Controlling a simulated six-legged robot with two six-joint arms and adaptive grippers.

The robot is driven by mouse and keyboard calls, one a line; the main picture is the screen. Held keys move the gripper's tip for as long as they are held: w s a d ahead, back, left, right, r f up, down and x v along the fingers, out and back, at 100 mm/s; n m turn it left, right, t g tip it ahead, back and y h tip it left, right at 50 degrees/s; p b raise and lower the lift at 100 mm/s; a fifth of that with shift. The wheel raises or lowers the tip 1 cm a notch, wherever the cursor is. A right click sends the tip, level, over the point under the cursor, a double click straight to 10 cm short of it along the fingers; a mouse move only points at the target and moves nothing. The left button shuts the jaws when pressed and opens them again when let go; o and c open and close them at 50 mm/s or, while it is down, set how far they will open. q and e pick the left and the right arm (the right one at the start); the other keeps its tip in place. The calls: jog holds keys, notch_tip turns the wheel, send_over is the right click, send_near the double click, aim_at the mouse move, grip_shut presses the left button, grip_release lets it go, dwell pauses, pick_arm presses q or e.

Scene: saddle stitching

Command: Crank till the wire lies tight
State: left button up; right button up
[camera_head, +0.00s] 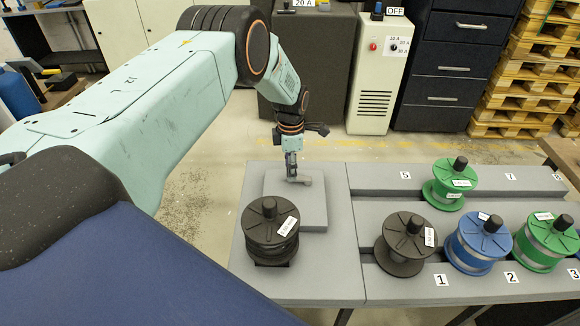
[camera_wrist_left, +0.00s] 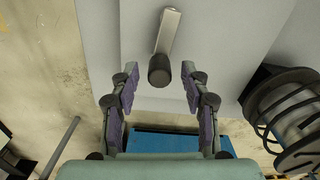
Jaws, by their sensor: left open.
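A crank (camera_head: 305,181) sits on a raised grey block (camera_head: 300,211) at the left end of the bench. In the left wrist view it is a pale metal arm (camera_wrist_left: 168,30) with a dark round knob (camera_wrist_left: 159,71) at its end. My left gripper (camera_head: 291,168) points down at the crank. In the left wrist view its fingers (camera_wrist_left: 160,84) are open, with the knob between or just beyond the tips and a gap on both sides. A black spool (camera_head: 271,228) stands in front of the block. I cannot make out the wire. My right gripper is out of view.
To the right, the grey bench holds another black spool (camera_head: 405,246), a blue spool (camera_head: 477,246) and green spools (camera_head: 546,243), (camera_head: 449,186) by numbered places. The black spool by the block also shows in the left wrist view (camera_wrist_left: 290,108), right of the fingers.

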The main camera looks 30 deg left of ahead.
pick_arm(q)
jog(key=shift+w+d+f, duration=0.1)
jog(key=shift+d+f, duration=0.15)
jog(key=shift+f, duration=0.1)
jog(key=shift+a, duration=0.25)
jog(key=shift+c, duration=1.2)
jog(key=shift+d, duration=0.15)
jog(key=c, duration=0.6)
grip_shut()
